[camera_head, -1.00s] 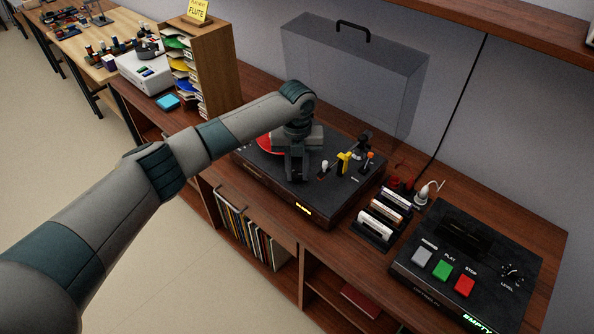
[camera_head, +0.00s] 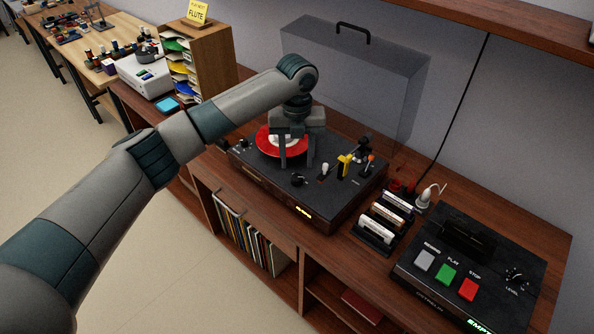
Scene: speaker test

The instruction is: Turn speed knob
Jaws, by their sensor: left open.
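A black turntable (camera_head: 335,212) stands on the wooden cabinet, with a red record (camera_head: 262,142) on its platter. Small controls sit on its top plate: a dark round knob (camera_head: 299,180), which looks like the speed knob, a white-tipped lever (camera_head: 324,168) and a yellow part (camera_head: 345,165). My left gripper (camera_head: 296,163) is open and points down over the turntable, between the record and the dark knob. Its fingers are apart with nothing between them. I cannot tell its exact height above the deck. My right gripper does not show.
A clear dust cover (camera_head: 350,80) with a black handle stands behind the turntable. To the right are a rack of cassettes (camera_head: 385,220) and a tape deck (camera_head: 480,262). A wooden sorter (camera_head: 215,70) stands at the left. A shelf (camera_head: 500,22) runs above.

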